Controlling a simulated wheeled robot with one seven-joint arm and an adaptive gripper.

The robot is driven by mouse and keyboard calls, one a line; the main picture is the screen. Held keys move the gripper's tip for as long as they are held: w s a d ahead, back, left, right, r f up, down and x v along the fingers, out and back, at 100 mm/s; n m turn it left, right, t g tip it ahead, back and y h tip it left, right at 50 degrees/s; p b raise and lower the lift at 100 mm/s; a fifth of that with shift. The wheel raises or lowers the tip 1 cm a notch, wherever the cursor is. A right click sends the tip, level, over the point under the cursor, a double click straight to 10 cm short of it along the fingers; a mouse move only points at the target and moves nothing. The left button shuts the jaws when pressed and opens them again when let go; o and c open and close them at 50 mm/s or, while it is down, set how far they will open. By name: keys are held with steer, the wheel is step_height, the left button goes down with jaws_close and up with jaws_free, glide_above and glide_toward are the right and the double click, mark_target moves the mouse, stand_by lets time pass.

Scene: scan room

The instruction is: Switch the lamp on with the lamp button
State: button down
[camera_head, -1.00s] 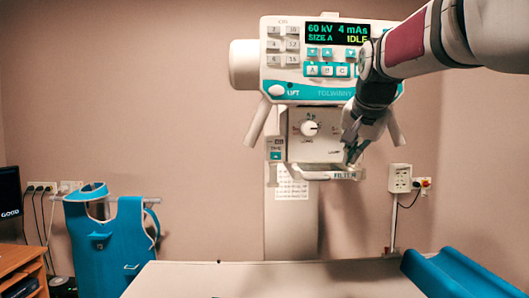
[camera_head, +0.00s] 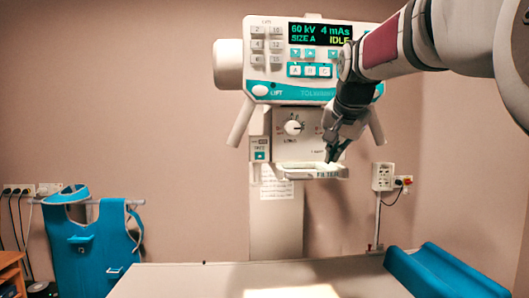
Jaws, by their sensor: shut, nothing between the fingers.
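The X-ray tube head (camera_head: 310,58) hangs on a column, with its display reading 60 kV, 4 mAs, IDLE. Below it is the collimator box (camera_head: 297,127) with a round knob (camera_head: 293,127) and a filter tray (camera_head: 318,171). A small teal button (camera_head: 260,155) sits on the box's left side; its label is too small to read, so I cannot tell if it is the lamp button. My gripper (camera_head: 332,157) is shut and empty, pointing down at the right of the box's front, just above the tray. It hides part of the box. A bright light patch (camera_head: 292,291) lies on the table.
The pale table (camera_head: 200,277) spans the foreground, with a blue padded cradle (camera_head: 440,272) at its right. A blue apron (camera_head: 97,245) hangs at left. A wall socket box (camera_head: 383,177) is at right. Open space lies left of the tube head.

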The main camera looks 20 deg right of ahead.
stand_by(0.4)
steer(key=shift+s+a, duration=0.2)
steer(key=shift+s, duration=0.55)
steer(key=shift+s+a, duration=0.25)
steer(key=shift+s, duration=0.55)
steer(key=shift+s+a, duration=0.2)
steer(key=shift+s, duration=0.6)
steer(key=shift+s+a, duration=0.25)
steer(key=shift+s, duration=0.55)
steer(key=s+a+f+n+g+y, duration=0.3)
steer(key=s+a+f+n, duration=0.8)
steer(key=s+a+f, duration=0.7)
steer(key=s+f, duration=0.4)
steer(key=shift+a+n, duration=0.15)
steer(key=shift+n, duration=0.25)
steer(key=shift+w, duration=0.1)
